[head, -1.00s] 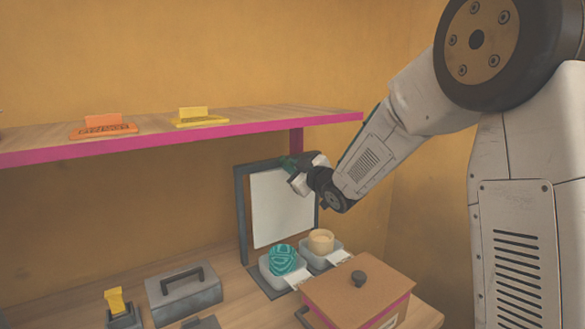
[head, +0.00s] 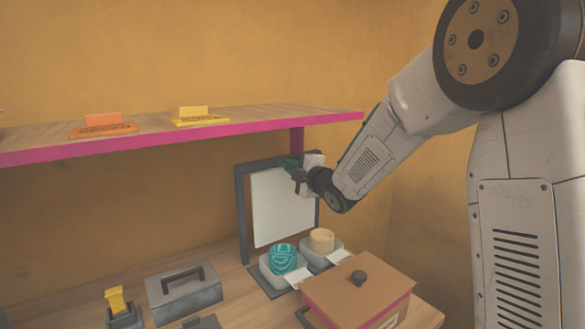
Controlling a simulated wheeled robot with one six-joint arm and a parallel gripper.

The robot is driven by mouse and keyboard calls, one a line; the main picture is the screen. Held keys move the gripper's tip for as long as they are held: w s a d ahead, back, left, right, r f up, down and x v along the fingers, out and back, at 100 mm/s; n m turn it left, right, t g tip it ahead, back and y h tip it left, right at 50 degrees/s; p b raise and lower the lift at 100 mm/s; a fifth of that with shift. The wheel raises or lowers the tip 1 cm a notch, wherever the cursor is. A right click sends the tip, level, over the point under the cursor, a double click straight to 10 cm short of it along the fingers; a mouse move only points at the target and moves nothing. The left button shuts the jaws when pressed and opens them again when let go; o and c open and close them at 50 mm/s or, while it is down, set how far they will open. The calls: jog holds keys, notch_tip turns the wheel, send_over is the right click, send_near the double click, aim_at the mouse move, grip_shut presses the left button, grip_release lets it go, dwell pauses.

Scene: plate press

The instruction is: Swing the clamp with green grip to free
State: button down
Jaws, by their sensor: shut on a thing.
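A dark upright frame (head: 241,215) holding a white plate (head: 277,214) stands at the back of the table, against the wall. The clamp with green grip (head: 290,163) is at the frame's top right corner; only a small bit of green shows. My gripper (head: 298,175) is at that corner, shut on the clamp's green grip. Its fingers and part of the arm hide most of the clamp, so its exact angle is hard to tell.
A shelf with a pink edge (head: 200,140) runs above, bearing an orange piece (head: 104,125) and a yellow piece (head: 196,116). Below stand a teal patterned object (head: 283,259), a beige round object (head: 321,241), a lidded brown box (head: 345,293) and a grey handled block (head: 184,295).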

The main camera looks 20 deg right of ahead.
jog(key=shift+f+n, duration=0.1)
jog(key=shift+n, duration=0.7)
jog(key=c, duration=1.4)
grip_release()
jog(key=shift+c, duration=0.2)
jog(key=v, duration=0.7)
jog(key=shift+s, duration=0.4)
